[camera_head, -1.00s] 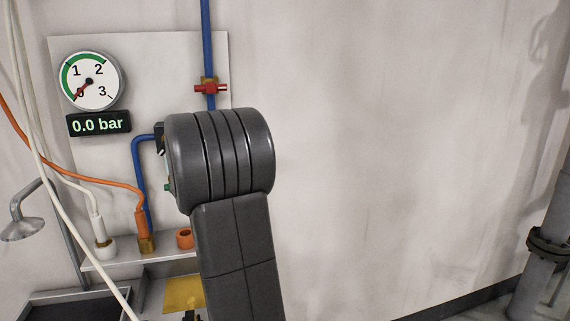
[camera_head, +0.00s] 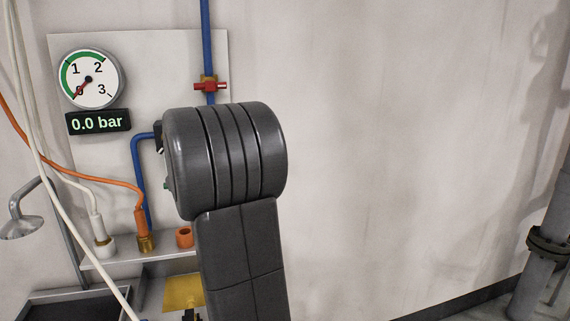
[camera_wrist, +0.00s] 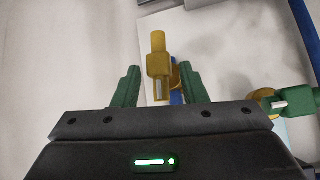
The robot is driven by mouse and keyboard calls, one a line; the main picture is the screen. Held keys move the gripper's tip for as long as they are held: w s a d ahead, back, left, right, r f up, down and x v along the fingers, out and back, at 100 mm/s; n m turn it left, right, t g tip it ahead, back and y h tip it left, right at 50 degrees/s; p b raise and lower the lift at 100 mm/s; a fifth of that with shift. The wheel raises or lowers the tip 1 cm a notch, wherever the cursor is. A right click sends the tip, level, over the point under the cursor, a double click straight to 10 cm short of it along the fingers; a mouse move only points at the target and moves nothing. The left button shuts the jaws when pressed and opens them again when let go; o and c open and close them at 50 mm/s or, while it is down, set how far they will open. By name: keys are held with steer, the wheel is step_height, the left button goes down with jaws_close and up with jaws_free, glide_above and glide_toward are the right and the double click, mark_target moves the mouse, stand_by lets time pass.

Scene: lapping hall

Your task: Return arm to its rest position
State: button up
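My gripper (camera_wrist: 158,76) shows in the wrist view as two green fingers standing apart. A brass fitting (camera_wrist: 158,62) appears between them, with clear gaps on both sides, and neither finger touches it. Nothing is held. In the head view my dark grey arm is raised in front of the wall panel, and the gripper itself is hidden.
The wall panel (camera_head: 180,55) carries a pressure gauge (camera_head: 88,78), a 0.0 bar display (camera_head: 98,122) and a red-handled valve (camera_head: 210,87). Hose connectors (camera_head: 143,232) stand on a shelf (camera_head: 110,257). A green part (camera_wrist: 296,101) shows at right. The wall at right is clear.

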steer(key=b+v, duration=0.1)
steer(key=v, duration=0.8)
steer(key=p+x, duration=0.2)
steer(key=x, duration=1.1)
steer(key=shift+w+f, duration=0.2)
steer(key=shift+w, duration=0.05)
steer(key=shift+r+p, duration=0.3)
steer(key=shift+p, duration=0.5)
steer(key=shift+s+m+y+p, duration=0.15)
steer(key=shift+m+y+p, duration=0.2)
steer(key=shift+p, duration=0.45)
steer(key=shift+f+y+p, duration=0.1)
steer(key=shift+y+p, duration=0.35)
steer(key=shift+p, duration=0.2)
steer(key=shift+m+g, duration=0.25)
steer(key=shift+g, duration=0.05)
steer(key=shift+f+m+y+b, duration=0.2)
steer(key=shift+m+y+b, duration=0.35)
steer(key=shift+y, duration=0.55)
steer(key=shift+r+y+b, duration=0.15)
steer(key=shift+y+b, duration=0.25)
steer(key=shift+b, duration=0.05)
